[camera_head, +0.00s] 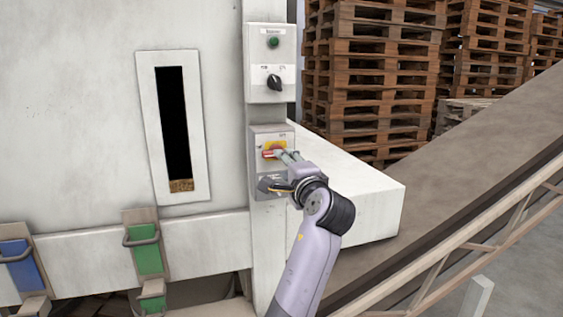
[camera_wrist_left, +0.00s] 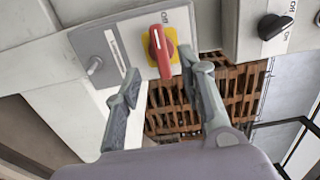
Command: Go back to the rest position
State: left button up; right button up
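A red rotary handle (camera_head: 271,152) on a yellow plate (camera_head: 280,145) sits on the lower grey switch box (camera_head: 258,136) of the white machine. The handle lies roughly sideways in the head view. In the left wrist view, the red handle (camera_wrist_left: 165,62) shows just beyond and between my fingertips. My left gripper (camera_head: 283,156) is in front of this box. In the left wrist view, my left gripper (camera_wrist_left: 160,72) has its two fingers spread apart with nothing held between them. Whether a finger touches the handle cannot be told. My right gripper is not in view.
Above is a control box (camera_head: 285,60) with a green button (camera_head: 273,42) and a black knob (camera_head: 274,83). A white housing (camera_head: 365,205) and a sloping conveyor (camera_head: 450,175) lie right of my arm. Pallet stacks (camera_head: 370,75) stand behind. Green (camera_head: 146,255) and blue (camera_head: 20,268) latches are lower left.

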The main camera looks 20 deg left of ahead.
pick_arm(q)
jog(key=shift+s+d, duration=0.1)
jog(key=shift+s, duration=0.1)
